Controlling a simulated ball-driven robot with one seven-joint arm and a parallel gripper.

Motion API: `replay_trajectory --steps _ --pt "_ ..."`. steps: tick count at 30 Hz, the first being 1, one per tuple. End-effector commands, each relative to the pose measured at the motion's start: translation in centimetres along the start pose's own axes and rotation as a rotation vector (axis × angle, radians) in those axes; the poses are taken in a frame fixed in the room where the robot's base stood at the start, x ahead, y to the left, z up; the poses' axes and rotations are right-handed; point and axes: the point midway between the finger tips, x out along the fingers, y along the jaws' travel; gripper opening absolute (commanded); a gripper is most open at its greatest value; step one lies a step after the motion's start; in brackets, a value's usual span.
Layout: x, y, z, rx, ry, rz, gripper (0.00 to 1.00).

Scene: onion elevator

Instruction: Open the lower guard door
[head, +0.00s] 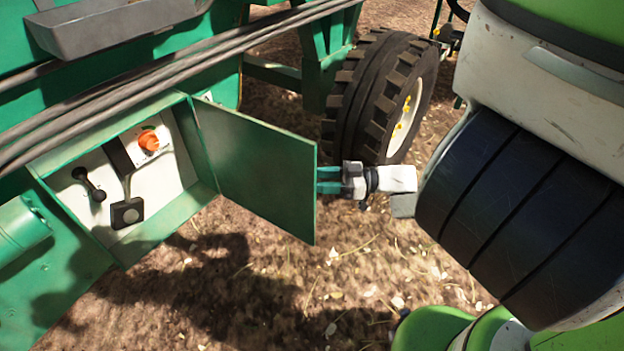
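The lower guard door (258,170) is a flat green panel in the middle of the head view. It stands swung out to the right from a green box (60,207) on the machine's side. The box is uncovered; inside show an orange-red knob (149,141), a dark lever handle (91,184) and a black block with a grey round face (127,212). My gripper (328,181) is at the door's free right edge, its fingers pointing left. The fingertips meet or pass behind the edge; whether they touch or grip it, I cannot tell.
A large black-treaded wheel (370,95) stands just behind my gripper. Several pipes (190,66) run diagonally above the box, with a grey trough (110,25) over them. The straw-strewn brown ground (260,290) below the door is clear.

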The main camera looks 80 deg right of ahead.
Motion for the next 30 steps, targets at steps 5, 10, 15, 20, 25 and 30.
replay_trajectory --steps 5,10,15,20,25,30 --pt "-3.7 0.1 0.1 -0.001 -0.003 0.002 0.45" --pt "-6.3 0.1 0.1 0.0 -0.002 0.001 0.45" --pt "-7.5 0.0 0.0 0.0 0.001 -0.001 0.45" --pt "-7.7 0.0 -0.1 0.0 0.002 -0.002 0.45" --pt "-7.7 0.0 0.0 0.0 0.001 -0.001 0.45" --pt "-7.7 0.0 0.0 0.0 0.001 -0.001 0.45"
